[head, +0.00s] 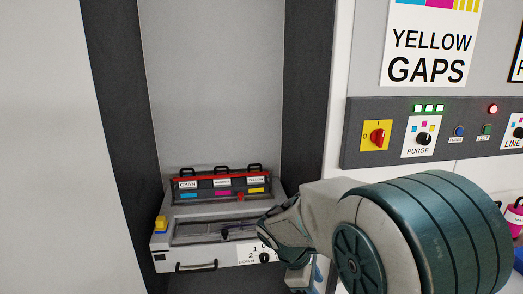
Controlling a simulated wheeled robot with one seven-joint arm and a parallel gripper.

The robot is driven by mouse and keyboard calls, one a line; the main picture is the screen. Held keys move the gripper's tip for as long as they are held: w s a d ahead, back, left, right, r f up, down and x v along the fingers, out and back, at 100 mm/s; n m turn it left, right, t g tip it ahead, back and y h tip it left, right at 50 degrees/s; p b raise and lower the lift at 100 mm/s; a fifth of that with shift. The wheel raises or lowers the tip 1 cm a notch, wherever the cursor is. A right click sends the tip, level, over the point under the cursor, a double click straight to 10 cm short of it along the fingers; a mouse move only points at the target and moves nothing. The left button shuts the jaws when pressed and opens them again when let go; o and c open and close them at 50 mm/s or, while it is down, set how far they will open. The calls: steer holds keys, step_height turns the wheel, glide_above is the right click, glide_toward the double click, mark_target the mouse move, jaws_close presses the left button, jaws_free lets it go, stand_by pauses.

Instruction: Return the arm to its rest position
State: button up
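My arm (420,235), grey and dark teal, fills the lower right of the head view. It is bent, with a large rounded joint close to the camera and a slimmer link (287,224) reaching left in front of the printer unit. My gripper cannot be made out; it is hidden behind the arm or below the picture's edge. I cannot see whether it holds anything.
A grey printer unit (190,240) stands in a dark-framed recess, with cartridges labelled cyan, a middle colour and yellow (256,180) on top. A control panel (385,157) with a yellow-and-red switch (376,135) and a purge knob is on the right wall. A magenta container (514,215) is at the right edge.

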steer(key=s+d+r+m+t+y+p, duration=0.1)
steer(key=s+r+m+y, duration=0.1)
steer(key=s+r+m, duration=0.3)
steer(key=s+d+r+m+t+y+p, duration=0.1)
steer(key=s+r+m+y+p, duration=0.1)
steer(key=s+m, duration=0.7)
step_height(320, 180, up, 3)
steer(key=shift+s+d+f+m+y, duration=0.15)
steer(key=shift+s+m+y, duration=0.15)
steer(key=shift+y, duration=0.5)
